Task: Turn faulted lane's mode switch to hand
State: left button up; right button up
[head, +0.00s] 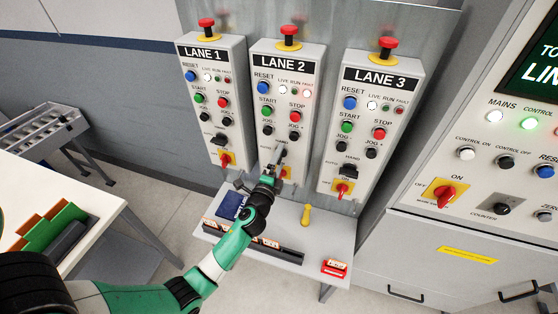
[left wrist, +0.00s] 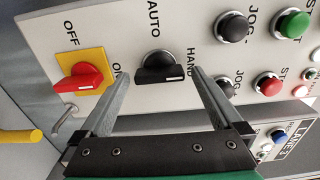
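The LANE 2 panel (head: 287,105) has its red FAULT lamp (head: 307,93) lit. Its mode switch (left wrist: 160,68) is a black knob, seen turned sideways in the left wrist view, with AUTO above it and HAND to its right. The knob's white mark is at its right end, on the HAND side. My left gripper (left wrist: 161,76) is open, its two fingers apart with the knob between their tips; I cannot tell whether they touch it. In the head view the left gripper (head: 280,160) hides most of that switch. My right gripper is not in view.
The LANE 1 panel (head: 213,100) and LANE 3 panel (head: 368,120) stand close on either side. A red OFF/ON switch (left wrist: 80,78) on a yellow plate is beside the left finger. A shelf (head: 330,235) below holds a yellow-handled tool (head: 306,215) and a red block (head: 334,268).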

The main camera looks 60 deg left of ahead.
pick_arm(q)
jog(key=v, duration=1.1)
jog(key=shift+s+d, duration=0.2)
jog(key=shift+w+d, duration=0.1)
